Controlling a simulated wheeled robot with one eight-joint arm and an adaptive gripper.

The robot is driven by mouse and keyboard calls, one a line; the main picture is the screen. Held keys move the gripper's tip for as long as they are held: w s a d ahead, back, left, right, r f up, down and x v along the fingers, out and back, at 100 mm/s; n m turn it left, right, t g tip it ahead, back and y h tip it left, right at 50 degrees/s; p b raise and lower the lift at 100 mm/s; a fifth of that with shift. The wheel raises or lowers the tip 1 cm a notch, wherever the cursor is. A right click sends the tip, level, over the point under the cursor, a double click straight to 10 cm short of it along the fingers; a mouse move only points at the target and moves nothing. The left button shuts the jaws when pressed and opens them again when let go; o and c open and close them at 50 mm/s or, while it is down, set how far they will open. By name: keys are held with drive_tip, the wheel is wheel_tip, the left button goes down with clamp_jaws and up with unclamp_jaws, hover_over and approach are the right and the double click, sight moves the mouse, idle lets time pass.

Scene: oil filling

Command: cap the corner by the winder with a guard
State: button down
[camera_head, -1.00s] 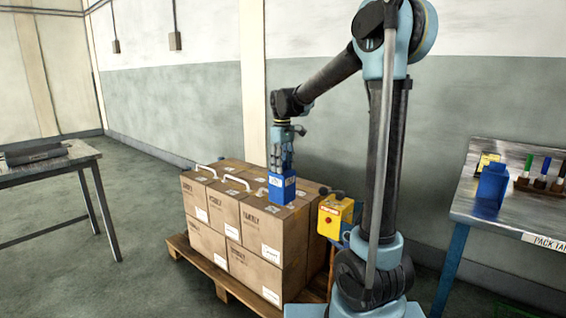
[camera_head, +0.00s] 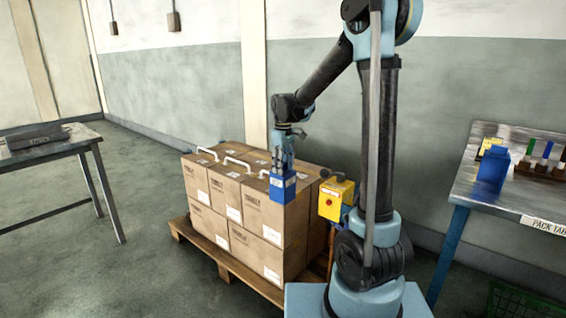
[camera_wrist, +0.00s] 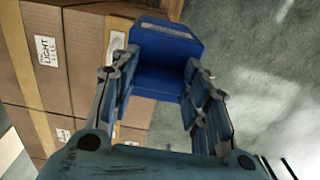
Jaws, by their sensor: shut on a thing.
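The blue corner guard (camera_head: 283,187) is between the fingers of my gripper (camera_head: 283,163), which is shut on it. In the head view it covers the top near-right corner of the box stack (camera_head: 228,196), on the side of the yellow winder (camera_head: 336,200). I cannot tell whether it touches the boxes. In the wrist view the guard (camera_wrist: 166,45) shows past the fingertips of my gripper (camera_wrist: 160,72), with the boxes (camera_wrist: 75,62) to its left. The guard hides the corner itself.
The stack stands on a wooden pallet (camera_head: 226,264). White handles (camera_head: 238,162) stick up from its top. A second blue guard (camera_head: 493,168) stands on the bench (camera_head: 466,197) at the right, near several markers. A metal table (camera_head: 88,140) is at the left, with open floor between.

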drive_tip(key=shift+f, duration=4.7)
drive_tip(key=shift+w+f, duration=0.6)
drive_tip(key=shift+f, duration=0.25)
drive_tip(key=c, duration=0.8)
unclamp_jaws()
drive_tip(key=shift+r, duration=0.1)
wheel_tip(320, 180, up, 12)
drive_tip(key=shift+w+f, duration=0.1)
drive_tip(key=shift+f, duration=0.05)
